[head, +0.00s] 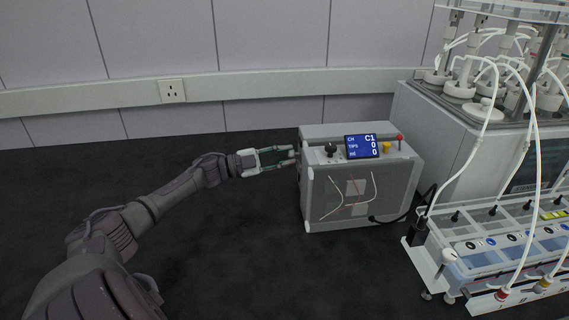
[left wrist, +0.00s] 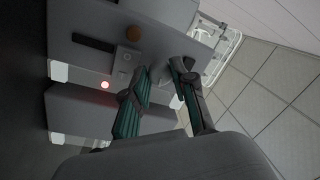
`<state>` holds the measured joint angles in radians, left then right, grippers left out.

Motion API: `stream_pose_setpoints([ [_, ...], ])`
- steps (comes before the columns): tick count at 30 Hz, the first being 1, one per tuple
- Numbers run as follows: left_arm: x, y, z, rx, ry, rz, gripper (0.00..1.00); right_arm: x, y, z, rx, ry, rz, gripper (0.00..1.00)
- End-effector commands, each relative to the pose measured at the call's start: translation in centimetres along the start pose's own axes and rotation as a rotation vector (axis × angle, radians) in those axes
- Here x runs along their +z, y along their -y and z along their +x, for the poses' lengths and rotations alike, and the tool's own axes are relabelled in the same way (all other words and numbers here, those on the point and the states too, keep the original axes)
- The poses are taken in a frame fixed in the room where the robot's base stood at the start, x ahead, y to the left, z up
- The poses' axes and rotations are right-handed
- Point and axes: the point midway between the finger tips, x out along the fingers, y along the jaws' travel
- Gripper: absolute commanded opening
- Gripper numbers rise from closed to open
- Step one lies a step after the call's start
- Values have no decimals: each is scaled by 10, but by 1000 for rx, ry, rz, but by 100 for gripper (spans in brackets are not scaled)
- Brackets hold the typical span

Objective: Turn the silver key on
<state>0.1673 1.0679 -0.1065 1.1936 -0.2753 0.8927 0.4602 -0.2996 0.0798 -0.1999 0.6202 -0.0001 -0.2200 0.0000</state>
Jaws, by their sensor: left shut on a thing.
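The grey control box (head: 365,190) stands on the dark surface, with a blue display (head: 361,146) on its top. My left gripper (head: 291,156) reaches in from the left to the box's left side. In the left wrist view, its two green-padded fingers (left wrist: 163,72) are at that side panel (left wrist: 150,22), with a narrow gap between the tips. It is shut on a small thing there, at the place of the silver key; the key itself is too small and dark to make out. My right gripper is not in view.
On the box top are a black knob (head: 331,149), a yellow button (head: 387,147) and a red-tipped switch (head: 399,138). Reactors with white tubes (head: 480,85) stand right. The dark surface at left is clear.

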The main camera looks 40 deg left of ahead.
Motion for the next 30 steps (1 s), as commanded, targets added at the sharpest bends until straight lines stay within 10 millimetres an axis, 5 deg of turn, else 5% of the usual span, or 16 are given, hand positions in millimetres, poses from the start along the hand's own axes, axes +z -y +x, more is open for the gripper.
stream_pose_setpoints([
  [9, 2, -1, 0, -2, -21, 166, 0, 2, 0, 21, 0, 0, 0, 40],
  [29, 0, 0, 0, -1, -29, 220, 0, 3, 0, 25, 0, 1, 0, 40],
  [30, 0, 0, 0, -1, -29, 220, 31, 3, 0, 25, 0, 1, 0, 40],
])
